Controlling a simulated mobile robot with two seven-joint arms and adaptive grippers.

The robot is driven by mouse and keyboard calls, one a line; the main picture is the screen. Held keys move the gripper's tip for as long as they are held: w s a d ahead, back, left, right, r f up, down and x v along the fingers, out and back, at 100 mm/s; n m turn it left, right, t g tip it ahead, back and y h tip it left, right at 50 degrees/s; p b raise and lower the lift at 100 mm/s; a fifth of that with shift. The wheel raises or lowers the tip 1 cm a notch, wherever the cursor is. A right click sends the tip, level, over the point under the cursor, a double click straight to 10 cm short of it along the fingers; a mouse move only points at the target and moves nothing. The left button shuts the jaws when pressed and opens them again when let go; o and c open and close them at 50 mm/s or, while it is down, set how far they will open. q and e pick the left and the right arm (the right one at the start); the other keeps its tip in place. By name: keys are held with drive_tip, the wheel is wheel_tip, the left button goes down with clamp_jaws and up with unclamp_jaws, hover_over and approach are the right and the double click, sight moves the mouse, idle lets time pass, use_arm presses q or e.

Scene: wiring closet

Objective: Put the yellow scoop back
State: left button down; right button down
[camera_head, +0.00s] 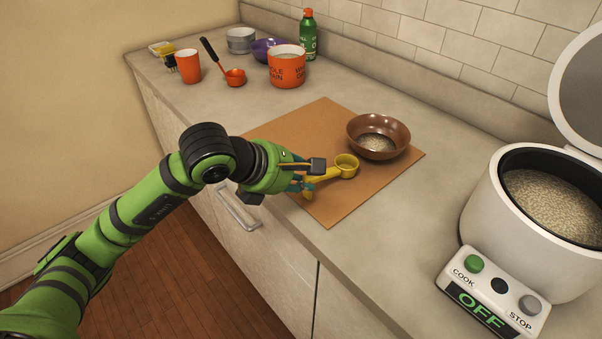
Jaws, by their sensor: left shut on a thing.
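The yellow scoop (346,165) is over the brown board (327,209), near the board's front right part. Its round cup points to the right, toward the brown bowl. My left gripper (312,176) is shut on the scoop's handle, and its fingers hide part of that handle. I cannot tell whether the scoop touches the board or is held just above it. The brown bowl (391,126), with some grain in the bottom, stands on the right part of the board. My right gripper is not in view.
A white cooker (478,211) full of grain, lid open, stands at right with its button panel (460,293). At the back are an orange grain container (287,70), orange cup (187,67), red ladle (235,76), purple bowl (262,47), grey pot (240,40) and green bottle (308,37).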

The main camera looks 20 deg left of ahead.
use_arm(q)
drive_tip(key=shift+f, duration=0.2)
drive_tip(key=c, duration=1)
unclamp_jaws()
drive_tip(key=shift+c, duration=0.2)
drive_tip(key=shift+r, duration=0.1)
drive_tip(key=shift+r, duration=0.2)
drive_tip(key=shift+s+a+r, duration=0.15)
drive_tip(key=shift+s+r, duration=0.05)
drive_tip(key=b+v, duration=0.1)
drive_tip(key=v, duration=1)
drive_tip(key=shift+s, duration=0.1)
